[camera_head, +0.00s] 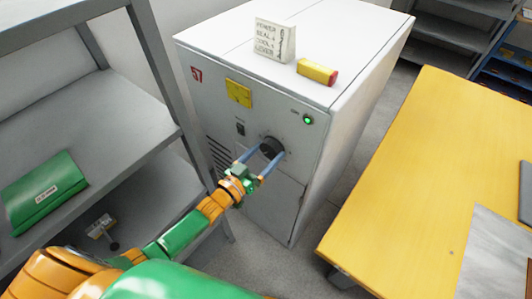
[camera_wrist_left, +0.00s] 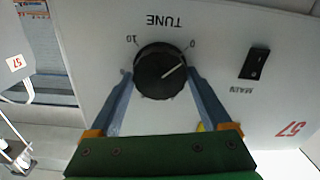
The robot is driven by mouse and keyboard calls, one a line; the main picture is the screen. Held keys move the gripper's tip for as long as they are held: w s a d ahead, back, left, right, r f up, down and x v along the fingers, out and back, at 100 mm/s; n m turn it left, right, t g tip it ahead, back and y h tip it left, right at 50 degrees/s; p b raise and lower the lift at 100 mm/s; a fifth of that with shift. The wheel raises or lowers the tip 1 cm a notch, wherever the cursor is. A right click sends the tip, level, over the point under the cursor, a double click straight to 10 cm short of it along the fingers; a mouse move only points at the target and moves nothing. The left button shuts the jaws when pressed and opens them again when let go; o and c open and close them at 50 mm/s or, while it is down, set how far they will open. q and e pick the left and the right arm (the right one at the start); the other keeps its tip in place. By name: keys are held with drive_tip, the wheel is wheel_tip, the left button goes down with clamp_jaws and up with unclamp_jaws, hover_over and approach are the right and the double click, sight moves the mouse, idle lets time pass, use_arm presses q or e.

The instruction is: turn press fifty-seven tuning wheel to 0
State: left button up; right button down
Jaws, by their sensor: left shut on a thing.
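The press (camera_head: 215,90) is a white cabinet with a red 57 on its front. Its black tuning wheel (camera_head: 271,147) is on the front panel; it also shows in the left wrist view (camera_wrist_left: 158,72) under the word TUNE, upside down there. My left gripper (camera_head: 264,152) is shut on the wheel, one blue finger on each side. My right gripper is not in view.
A MAIN switch (camera_wrist_left: 254,62) is beside the wheel. A green lamp (camera_head: 308,120) is lit. A sign (camera_head: 274,40) and a yellow-red block (camera_head: 317,72) are on top of the press. A grey shelf (camera_head: 95,125) stands left; a yellow table (camera_head: 420,180) stands right.

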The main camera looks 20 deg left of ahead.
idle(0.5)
use_arm(q)
drive_tip(key=o, duration=1.2)
drive_tip(key=shift+c, duration=0.2)
drive_tip(key=v, duration=0.7)
